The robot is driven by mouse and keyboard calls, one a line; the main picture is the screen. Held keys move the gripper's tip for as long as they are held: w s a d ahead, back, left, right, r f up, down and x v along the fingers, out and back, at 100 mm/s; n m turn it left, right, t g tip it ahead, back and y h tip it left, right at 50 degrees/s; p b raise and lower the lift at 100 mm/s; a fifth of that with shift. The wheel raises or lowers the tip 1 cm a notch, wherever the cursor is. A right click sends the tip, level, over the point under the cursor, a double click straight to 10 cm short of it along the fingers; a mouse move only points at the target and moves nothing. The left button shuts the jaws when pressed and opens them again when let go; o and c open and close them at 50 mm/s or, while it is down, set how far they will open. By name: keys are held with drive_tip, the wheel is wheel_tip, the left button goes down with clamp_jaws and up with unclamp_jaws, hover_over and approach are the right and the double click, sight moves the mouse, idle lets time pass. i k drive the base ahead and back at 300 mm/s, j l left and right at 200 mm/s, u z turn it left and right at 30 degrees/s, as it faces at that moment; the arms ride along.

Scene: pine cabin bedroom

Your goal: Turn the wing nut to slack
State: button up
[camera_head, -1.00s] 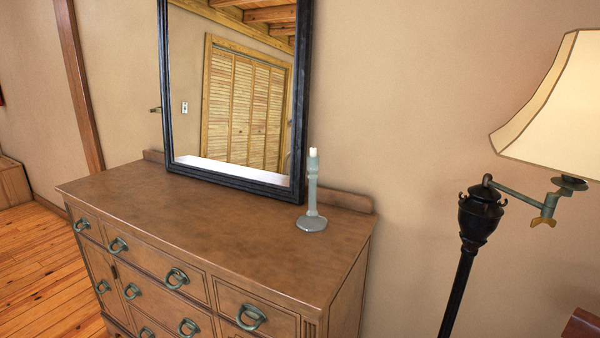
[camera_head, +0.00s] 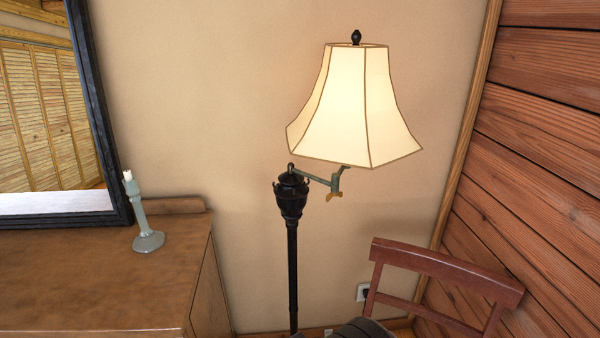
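A brass-coloured wing nut (camera_head: 334,196) sits at the lower end of the joint on the floor lamp's green swing arm (camera_head: 314,179). The swing arm reaches right from the top of the black lamp post (camera_head: 292,262). A cream panelled lampshade (camera_head: 355,108) with brown edging stands above the nut and is lit. The wing nut is small in view, so its exact angle is hard to tell.
A wooden dresser (camera_head: 95,290) with a green candlestick (camera_head: 146,228) and a black-framed mirror (camera_head: 100,120) stands at left. A red-brown chair (camera_head: 445,268) stands at lower right, near the plank wall (camera_head: 540,150). A wall outlet (camera_head: 363,292) is low behind it.

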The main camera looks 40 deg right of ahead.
sight(339, 194)
drive_tip(key=i+j+z, duration=0.2)
drive_tip(key=z, duration=0.25)
drive_tip(key=i+j+z, duration=0.1)
drive_tip(key=j+z, duration=0.3)
